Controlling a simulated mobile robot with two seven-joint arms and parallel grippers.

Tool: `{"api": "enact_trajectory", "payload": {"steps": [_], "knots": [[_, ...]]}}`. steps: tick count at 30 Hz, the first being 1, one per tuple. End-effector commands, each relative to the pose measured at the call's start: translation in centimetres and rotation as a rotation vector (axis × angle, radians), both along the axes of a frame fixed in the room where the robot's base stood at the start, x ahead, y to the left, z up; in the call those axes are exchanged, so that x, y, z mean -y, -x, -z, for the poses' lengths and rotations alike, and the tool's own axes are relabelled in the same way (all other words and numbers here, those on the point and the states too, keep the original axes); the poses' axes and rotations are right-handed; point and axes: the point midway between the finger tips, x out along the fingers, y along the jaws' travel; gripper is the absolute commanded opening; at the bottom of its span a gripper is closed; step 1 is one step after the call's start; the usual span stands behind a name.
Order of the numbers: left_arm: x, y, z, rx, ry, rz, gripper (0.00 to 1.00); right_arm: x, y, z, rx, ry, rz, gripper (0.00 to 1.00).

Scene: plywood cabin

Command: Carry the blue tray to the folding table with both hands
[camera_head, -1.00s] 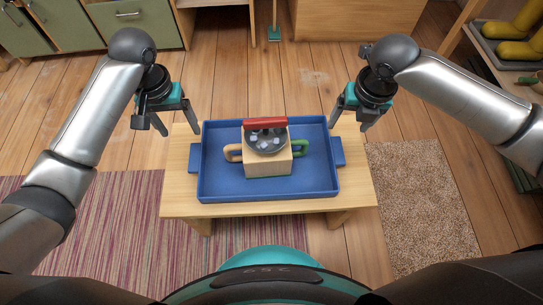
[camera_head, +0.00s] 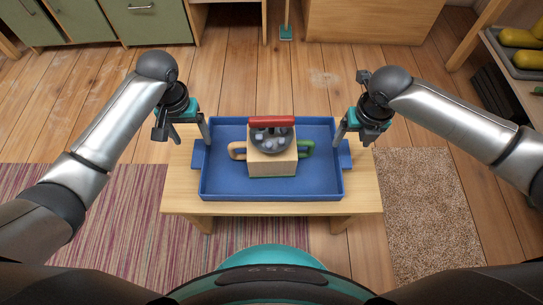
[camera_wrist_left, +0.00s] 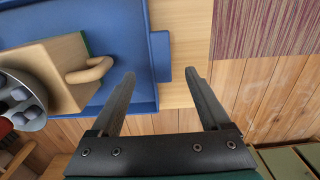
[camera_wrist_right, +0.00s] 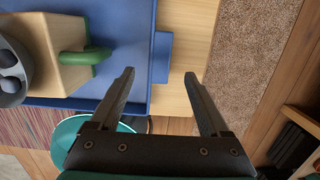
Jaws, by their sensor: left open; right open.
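The blue tray (camera_head: 220,187) lies flat on a low wooden table (camera_head: 180,190), with a tab handle at its left and right ends. It holds a wooden block (camera_head: 272,163) with a tan loop handle and a green loop handle, and a dark bowl with a red handle on top. My left gripper (camera_head: 192,138) is open above the tray's left end; in the left wrist view the left tab (camera_wrist_left: 164,57) shows beyond its fingers. My right gripper (camera_head: 352,136) is open above the right end; in the right wrist view the right tab (camera_wrist_right: 163,58) shows likewise. Neither finger pair visibly touches the tray.
A striped rug (camera_head: 110,220) lies left of the table and a brown rug (camera_head: 415,215) right of it. Green cabinets (camera_head: 90,22) stand at the back left. A shelf with yellow items (camera_head: 520,38) stands at the right. The floor behind the table is mostly clear.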

Motion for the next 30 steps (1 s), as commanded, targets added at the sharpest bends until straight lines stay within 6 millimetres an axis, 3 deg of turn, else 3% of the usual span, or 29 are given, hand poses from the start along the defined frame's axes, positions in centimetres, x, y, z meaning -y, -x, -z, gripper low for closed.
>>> {"api": "enact_trajectory", "payload": {"steps": [6, 13, 20, 30], "knots": [[0.0, 0.1, 4.0, -0.004, 0.0, -0.001, 0.8, -0.1, -0.4, 4.0, -0.003, 0.0, 0.001, 0.8], [0.0, 0.0, 7.0, -0.002, -0.001, -0.001, 0.8, 0.0, -0.8, 7.0, -0.001, -0.001, 0.001, 0.8], [0.0, 0.0, 8.3, 0.0, -0.001, 0.001, 0.8, 0.0, -1.0, 8.2, 0.0, 0.0, 0.0, 0.8], [0.0, 0.0, 8.4, 0.001, -0.001, 0.001, 0.79, 0.0, -1.0, 8.4, 0.001, 0.0, 0.0, 0.79]]}}
